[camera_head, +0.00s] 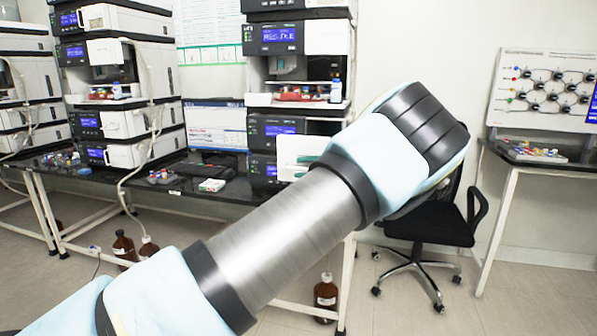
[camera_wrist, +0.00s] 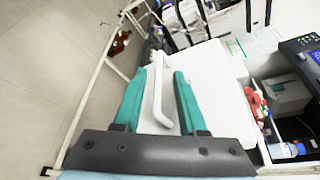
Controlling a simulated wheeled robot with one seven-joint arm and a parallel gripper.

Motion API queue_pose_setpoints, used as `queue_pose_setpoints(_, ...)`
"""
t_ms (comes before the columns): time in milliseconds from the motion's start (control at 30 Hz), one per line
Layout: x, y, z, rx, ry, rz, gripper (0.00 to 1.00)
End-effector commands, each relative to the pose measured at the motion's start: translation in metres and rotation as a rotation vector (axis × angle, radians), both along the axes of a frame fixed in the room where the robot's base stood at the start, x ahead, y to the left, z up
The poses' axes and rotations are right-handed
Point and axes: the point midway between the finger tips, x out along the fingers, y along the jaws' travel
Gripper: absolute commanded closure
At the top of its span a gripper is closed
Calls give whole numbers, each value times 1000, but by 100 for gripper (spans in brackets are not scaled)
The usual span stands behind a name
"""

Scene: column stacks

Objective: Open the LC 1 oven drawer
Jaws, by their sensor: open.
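A white drawer front (camera_wrist: 215,95) with a long white bar handle (camera_wrist: 158,92) fills the middle of the wrist view. My gripper (camera_wrist: 160,74) is open, with one green finger on each side of the handle. The handle runs between the fingers; I cannot tell if either finger touches it. In the head view the white front (camera_head: 297,148) shows low on the middle instrument stack, partly hidden by my arm, with green finger parts against it. I cannot tell from these views whether the drawer stands out from the stack. No LC 1 label is readable.
The middle stack has an open bay with bottles and vials (camera_head: 300,94) above the drawer. More stacks (camera_head: 115,80) stand left on the black bench (camera_head: 190,190). A black office chair (camera_head: 425,228) is right of the bench. Brown bottles (camera_head: 326,292) stand on the floor below.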

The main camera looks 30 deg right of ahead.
Motion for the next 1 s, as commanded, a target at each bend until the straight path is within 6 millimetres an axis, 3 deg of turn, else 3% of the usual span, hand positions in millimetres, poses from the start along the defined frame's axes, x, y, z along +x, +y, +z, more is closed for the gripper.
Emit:
queue_pose_setpoints(200,-39,-22,6,-2,1,-2,59)
queue_pose_setpoints(400,-64,-36,13,0,1,-2,59)
queue_pose_setpoints(600,-73,-40,17,0,1,-1,59)
queue_pose_setpoints(1000,-73,-40,17,1,1,-1,59)
